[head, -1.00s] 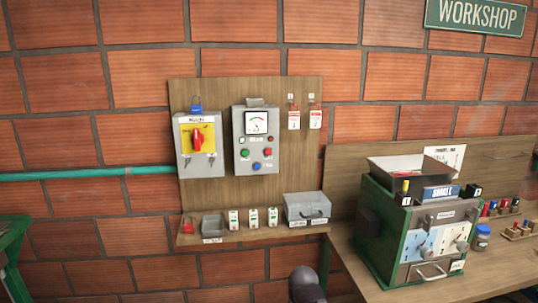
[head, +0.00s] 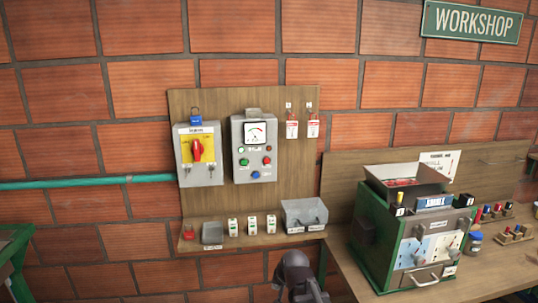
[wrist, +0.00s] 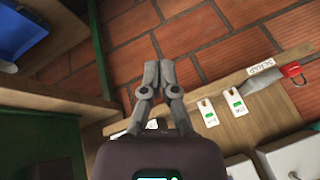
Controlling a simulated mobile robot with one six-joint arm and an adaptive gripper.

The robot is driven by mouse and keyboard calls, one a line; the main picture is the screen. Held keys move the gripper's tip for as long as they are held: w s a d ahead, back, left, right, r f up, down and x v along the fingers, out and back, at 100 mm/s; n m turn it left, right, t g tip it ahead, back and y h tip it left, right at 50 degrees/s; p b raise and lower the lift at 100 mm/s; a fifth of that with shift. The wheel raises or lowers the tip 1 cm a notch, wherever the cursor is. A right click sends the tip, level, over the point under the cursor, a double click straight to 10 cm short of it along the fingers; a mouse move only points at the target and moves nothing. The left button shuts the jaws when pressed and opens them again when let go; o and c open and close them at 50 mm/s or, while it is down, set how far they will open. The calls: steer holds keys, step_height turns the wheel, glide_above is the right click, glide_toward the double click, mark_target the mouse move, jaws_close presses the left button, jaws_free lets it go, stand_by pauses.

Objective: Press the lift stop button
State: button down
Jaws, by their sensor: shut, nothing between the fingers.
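A grey control box (head: 254,150) hangs on the wooden wall board. It has a dial gauge (head: 255,132) at the top and small buttons below. A green button (head: 243,162) is at left, a red button (head: 267,160) at right and a blue button (head: 255,174) lower in the middle. Their labels are too small to read. My gripper (wrist: 158,66) is shut and empty in the wrist view, its fingertips together before the brick wall. The control box is not visible there. In the head view, my arm's end is at the bottom, below the board and apart from the box.
Left of the box is a grey switch box (head: 198,155) with a red rotary handle and a blue padlock. Below, a shelf holds a red padlock (head: 189,232), tags and a grey bin (head: 304,214). A green machine (head: 415,240) stands on the bench at right.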

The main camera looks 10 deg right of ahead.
mark_target(267, 161)
steer(key=w+d+r+m+t+p, duration=0.1)
steer(key=w+r+m+t+p, duration=0.3)
steer(key=r, duration=0.5)
steer(key=w+d+r+m+t+h+p, duration=0.1)
steer(key=w+r+m+t+p, duration=0.3)
steer(key=w+r, duration=0.5)
steer(key=w+d+r+m+t+p, duration=0.1)
steer(key=w+r+m+t+p, duration=0.3)
steer(key=r, duration=0.7)
steer(key=shift+w+r+m+p, duration=0.25)
steer(key=shift+w+m+p, duration=0.1)
steer(key=shift+w+m, duration=0.75)
steer(key=shift+w+d, duration=0.1)
steer(key=shift+w, duration=0.1)
steer(key=w, duration=0.9)
steer(key=w+f, duration=0.1)
steer(key=w, duration=0.3)
steer(key=shift+w+a+b, duration=0.2)
steer(key=shift+a+b, duration=0.05)
steer(key=shift+b, duration=0.15)
steer(key=shift+w, duration=0.25)
